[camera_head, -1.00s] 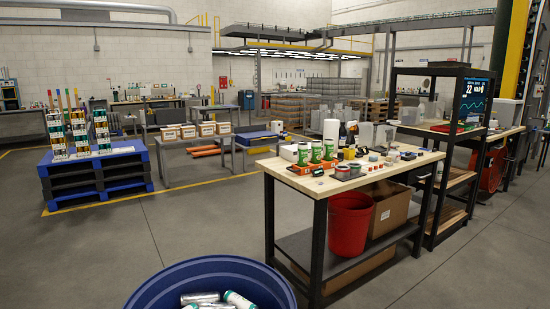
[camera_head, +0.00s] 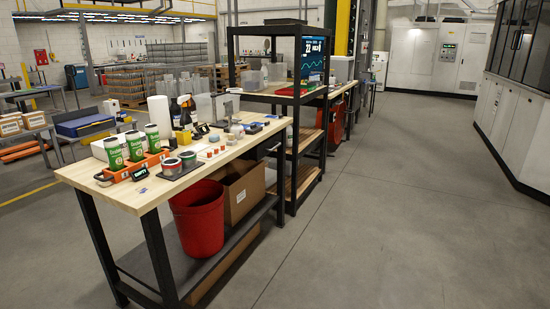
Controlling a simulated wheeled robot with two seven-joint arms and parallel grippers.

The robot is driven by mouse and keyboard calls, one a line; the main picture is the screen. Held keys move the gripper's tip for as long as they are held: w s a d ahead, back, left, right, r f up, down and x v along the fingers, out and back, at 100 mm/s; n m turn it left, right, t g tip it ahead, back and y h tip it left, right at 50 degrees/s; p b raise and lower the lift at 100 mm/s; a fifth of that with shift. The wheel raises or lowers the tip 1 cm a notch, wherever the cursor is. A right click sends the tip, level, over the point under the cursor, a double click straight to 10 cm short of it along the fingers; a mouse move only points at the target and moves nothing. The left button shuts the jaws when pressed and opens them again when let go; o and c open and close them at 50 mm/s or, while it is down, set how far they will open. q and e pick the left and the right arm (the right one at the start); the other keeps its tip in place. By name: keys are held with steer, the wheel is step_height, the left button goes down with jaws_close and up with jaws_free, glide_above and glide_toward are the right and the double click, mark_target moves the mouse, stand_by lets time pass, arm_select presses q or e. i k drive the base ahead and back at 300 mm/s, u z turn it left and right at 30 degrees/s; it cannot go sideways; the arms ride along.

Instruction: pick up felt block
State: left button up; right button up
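A wooden-topped workbench (camera_head: 150,198) stands left of centre and carries many small items. I cannot tell for sure which of them is the felt block; the small things toward the middle and back of the bench are too small to make out. Small reddish pieces (camera_head: 202,154) lie in the middle of the bench top. Neither of my grippers is in view.
Green-and-white cans (camera_head: 135,146) stand in an orange holder on the bench's left part. Tins sit on a dark tray (camera_head: 180,172). A red bin (camera_head: 198,218) and a cardboard box (camera_head: 243,190) are below. A black shelf rack (camera_head: 292,190) stands behind. Open floor (camera_head: 400,220) lies right.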

mark_target(231, 141)
steer(key=i, duration=2.85)
